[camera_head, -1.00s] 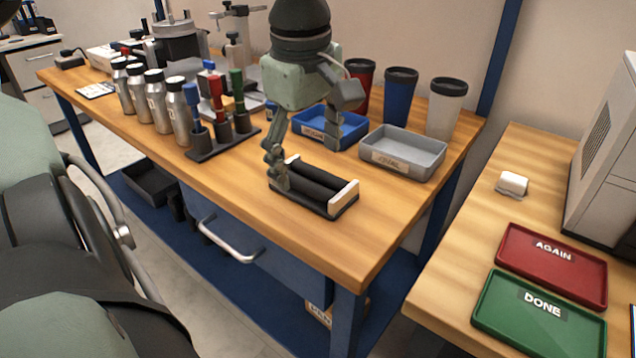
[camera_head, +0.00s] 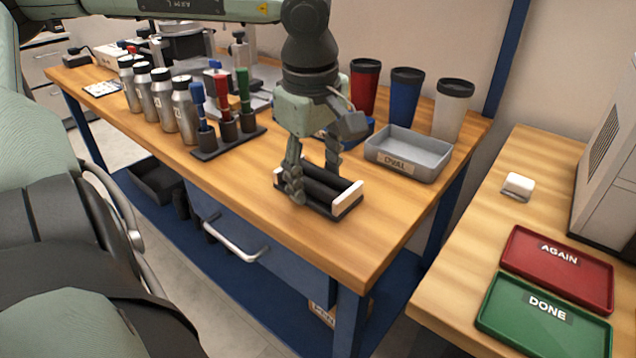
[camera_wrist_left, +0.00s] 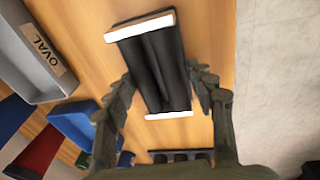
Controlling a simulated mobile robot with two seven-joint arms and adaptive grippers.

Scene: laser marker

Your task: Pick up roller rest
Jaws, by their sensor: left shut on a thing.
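The roller rest (camera_head: 322,188) is a black base with two black rollers and white end pieces, near the front right of the wooden workbench. My left gripper (camera_head: 314,178) is over it, pointing down, with one finger on each long side. In the left wrist view the roller rest (camera_wrist_left: 162,65) lies between the two fingers of my left gripper (camera_wrist_left: 163,88), which are shut on its sides. It appears to be at table level; whether it is clear of the top I cannot tell. My right gripper is not in view.
A grey tray marked OVAL (camera_head: 408,152) and a mostly hidden blue tray (camera_head: 358,134) stand close behind. Several tumblers (camera_head: 405,92), a marker rack (camera_head: 228,140) and metal bottles (camera_head: 160,100) stand farther back. Red (camera_head: 558,268) and green (camera_head: 543,315) trays lie on the right table.

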